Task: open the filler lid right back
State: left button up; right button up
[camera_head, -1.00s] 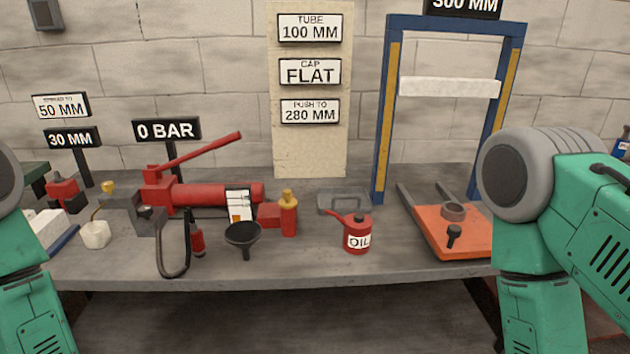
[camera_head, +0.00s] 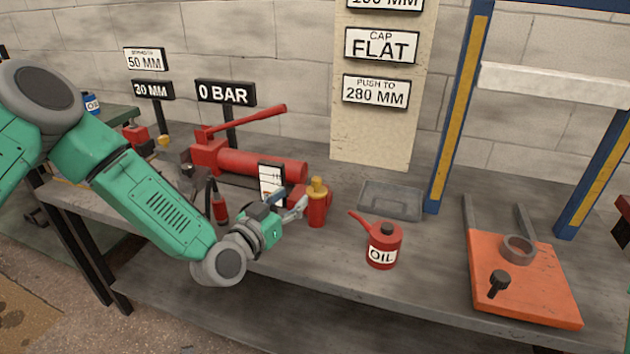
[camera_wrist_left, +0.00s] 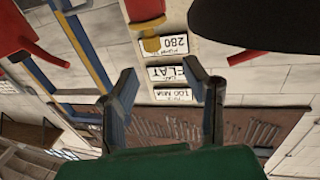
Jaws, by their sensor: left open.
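My left gripper (camera_head: 290,203) is open, its fingers just left of an upright red cylinder (camera_head: 317,210) with a gold top (camera_head: 317,187). In the left wrist view the open fingers (camera_wrist_left: 163,75) hold nothing. The gold top (camera_wrist_left: 150,43) shows there upside down, above the fingers in the picture. The red pump (camera_head: 262,166) with its raised lever (camera_head: 245,121) lies behind the gripper. I cannot make out with certainty which part is the filler lid or how far open it is. My right gripper is not in view.
A red oil can (camera_head: 382,246) stands right of the cylinder, with a grey tray (camera_head: 391,199) behind it. An orange plate (camera_head: 520,285) and a blue press frame (camera_head: 459,110) are further right. A 0 BAR sign (camera_head: 226,93) stands behind the pump. The bench front before the oil can is clear.

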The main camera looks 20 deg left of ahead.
aim_at(314, 178)
pick_arm(q)
jog(key=x, duration=0.2)
jog(key=d+x, duration=0.1)
jog(key=x, duration=0.2)
jog(key=d+b+x, duration=0.1)
jog(key=x, duration=0.2)
jog(key=shift+r, duration=0.15)
jog(key=shift+w, duration=0.35)
jog(key=shift+w+a, duration=0.2)
jog(key=shift+a, duration=0.45)
jog(key=shift+d, duration=0.4)
grip_shut()
jog(key=shift+d, duration=0.1)
